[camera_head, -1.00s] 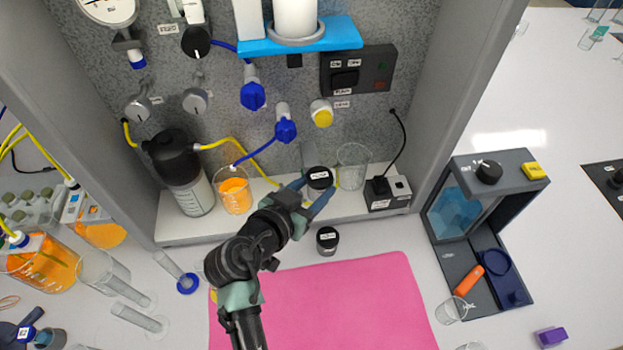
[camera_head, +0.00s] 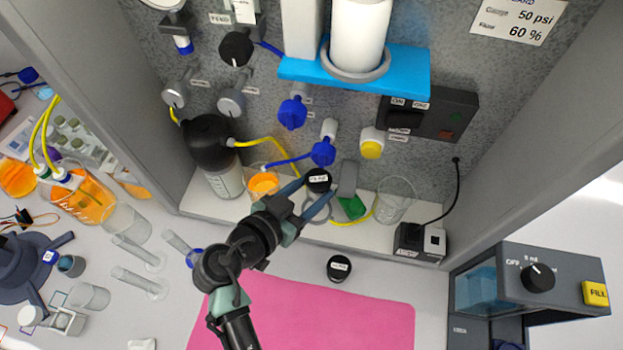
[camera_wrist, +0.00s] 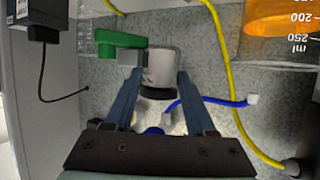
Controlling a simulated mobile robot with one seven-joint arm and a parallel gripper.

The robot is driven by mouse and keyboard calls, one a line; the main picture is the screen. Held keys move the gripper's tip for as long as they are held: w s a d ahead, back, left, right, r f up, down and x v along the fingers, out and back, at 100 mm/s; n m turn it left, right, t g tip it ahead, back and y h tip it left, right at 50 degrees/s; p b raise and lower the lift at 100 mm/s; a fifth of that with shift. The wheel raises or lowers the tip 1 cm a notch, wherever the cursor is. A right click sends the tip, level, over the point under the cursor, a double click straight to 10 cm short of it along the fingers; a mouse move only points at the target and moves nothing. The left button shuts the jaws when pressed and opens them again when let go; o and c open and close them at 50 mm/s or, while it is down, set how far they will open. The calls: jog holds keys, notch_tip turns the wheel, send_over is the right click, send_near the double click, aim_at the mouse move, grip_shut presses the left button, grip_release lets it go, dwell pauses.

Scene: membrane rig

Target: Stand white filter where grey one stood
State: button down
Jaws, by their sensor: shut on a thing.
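My gripper (camera_head: 309,196) is shut on a black-capped filter (camera_head: 318,176) with a white label on its cap. In the wrist view its body (camera_wrist: 161,64) looks pale grey to white, between the two fingers; I cannot read its label. A grey ring (camera_head: 318,212) shows on the white shelf, just below the held filter in the head view; the filter appears apart from it. A second black-capped filter (camera_head: 339,267) stands on the bench in front of the shelf, behind the pink mat. Its body is mostly hidden under its cap.
A green handle (camera_head: 351,207) on a grey fitting is just right of my gripper. An empty beaker (camera_head: 396,199) stands farther right, and a beaker of orange liquid (camera_head: 264,184) to the left. Yellow and blue tubes cross behind. The pink mat (camera_head: 310,318) is clear.

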jog(key=shift+w+d+f, duration=0.1)
jog(key=shift+w, duration=0.05)
jog(key=shift+s+a+f+b, duration=0.2)
jog(key=shift+a+f+b, duration=0.05)
jog(key=shift+f+b, duration=0.25)
jog(key=shift+w+d+f+b, duration=0.1)
jog(key=shift+f+b, duration=1.45)
jog(key=shift+f, duration=0.85)
jog(key=shift+f+b, duration=0.95)
jog(key=shift+b, duration=0.15)
jog(key=shift+f+b, duration=0.2)
jog(key=shift+b, duration=0.15)
jog(key=shift+c, duration=0.7)
grip_release()
